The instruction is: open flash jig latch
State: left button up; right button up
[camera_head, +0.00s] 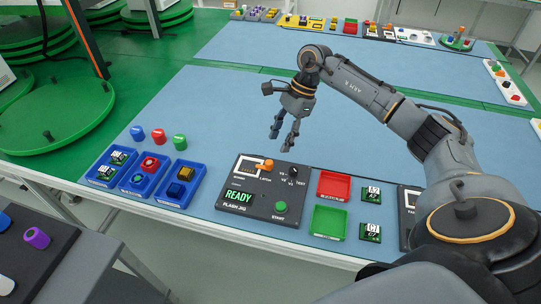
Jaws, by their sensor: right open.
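The flash jig (258,193) is a dark box near the table's front edge, with a green READY display (239,197) and a green START button (281,207). Its orange latch (265,165) sits at the upper part of the jig, beside the board slot (247,168). A small black selector knob (293,171) is to the right of the latch. My right gripper (282,136) is open and empty, pointing down above the blue mat behind the jig, apart from the latch. My left gripper is not in view.
Blue bins (132,187) with parts stand left of the jig. A red tray (333,198) and a green tray (328,236) are to its right, beside two small green boards (371,194). Three coloured cylinders (159,136) stand behind the bins. The blue mat (220,110) behind the jig is clear.

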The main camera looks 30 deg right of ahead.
aim_at(270, 162)
jog(key=x, duration=0.4)
jog(key=shift+w+a, duration=0.1)
jog(key=shift+w, duration=0.1)
jog(key=p+x, duration=0.1)
jog(key=x, duration=0.2)
jog(key=shift+a+f, duration=0.1)
jog(key=shift+f, duration=0.35)
jog(key=shift+c, duration=0.5)
jog(key=c, duration=0.7)
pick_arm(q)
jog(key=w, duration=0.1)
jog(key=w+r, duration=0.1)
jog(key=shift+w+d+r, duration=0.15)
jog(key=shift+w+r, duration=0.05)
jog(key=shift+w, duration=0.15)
pick_arm(e)
grip_shut()
